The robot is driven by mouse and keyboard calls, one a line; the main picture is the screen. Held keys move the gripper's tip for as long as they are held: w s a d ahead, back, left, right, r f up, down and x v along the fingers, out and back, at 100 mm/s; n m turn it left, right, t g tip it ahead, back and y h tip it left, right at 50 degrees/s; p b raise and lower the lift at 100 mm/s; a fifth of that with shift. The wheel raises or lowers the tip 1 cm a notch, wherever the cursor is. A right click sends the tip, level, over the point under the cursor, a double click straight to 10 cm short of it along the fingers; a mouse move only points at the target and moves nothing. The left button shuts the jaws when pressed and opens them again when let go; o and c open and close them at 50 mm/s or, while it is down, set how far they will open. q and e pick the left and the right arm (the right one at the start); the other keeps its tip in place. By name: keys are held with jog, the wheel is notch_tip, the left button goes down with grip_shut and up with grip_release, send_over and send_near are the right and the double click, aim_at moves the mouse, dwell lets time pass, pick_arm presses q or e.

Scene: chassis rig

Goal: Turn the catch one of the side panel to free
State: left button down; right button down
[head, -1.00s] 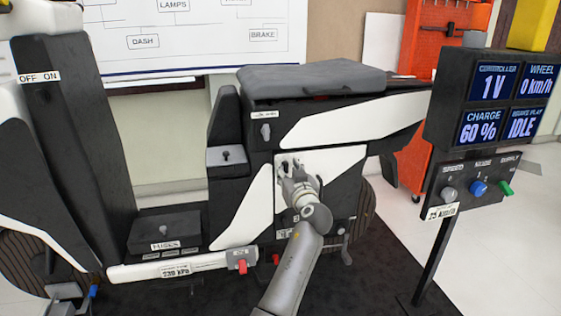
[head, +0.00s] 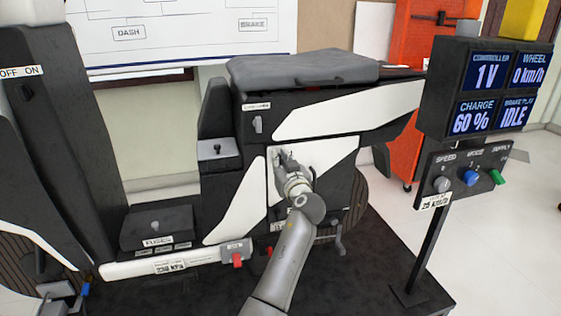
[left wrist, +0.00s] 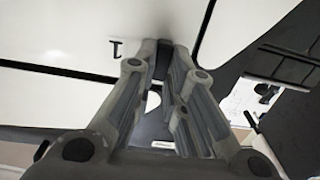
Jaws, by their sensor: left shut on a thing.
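The white side panel (head: 325,158) is on the scooter's flank, below the seat; it also fills the top of the left wrist view (left wrist: 60,85). My left gripper (head: 281,158) is at the panel's upper left part. In the left wrist view, its fingertips (left wrist: 163,50) are closed around a small dark catch (left wrist: 161,70), beside a mark "1" on the panel. The gripper hides most of this catch in the head view, so I cannot tell its exact angle. My right gripper is not in view.
The seat (head: 300,68) overhangs the panel. A fuse box (head: 157,228) and a red-levered part (head: 236,253) are to the lower left. A display stand (head: 480,100) with knobs stands at the right. Open floor mat (head: 370,270) lies in front.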

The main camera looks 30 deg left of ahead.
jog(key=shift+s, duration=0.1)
pick_arm(q)
jog(key=shift+w+d+f+m+p, duration=0.15)
jog(key=shift+m+p, duration=1.15)
jog(key=shift+m, duration=1.75)
jog(key=shift+w+f+m+p, duration=0.1)
jog(key=shift+m+p, duration=1.25)
jog(key=shift+m, duration=1.65)
jog(key=shift+w+d+f+m+p, duration=0.15)
jog(key=shift+m+p, duration=1.15)
jog(key=shift+m, duration=1.75)
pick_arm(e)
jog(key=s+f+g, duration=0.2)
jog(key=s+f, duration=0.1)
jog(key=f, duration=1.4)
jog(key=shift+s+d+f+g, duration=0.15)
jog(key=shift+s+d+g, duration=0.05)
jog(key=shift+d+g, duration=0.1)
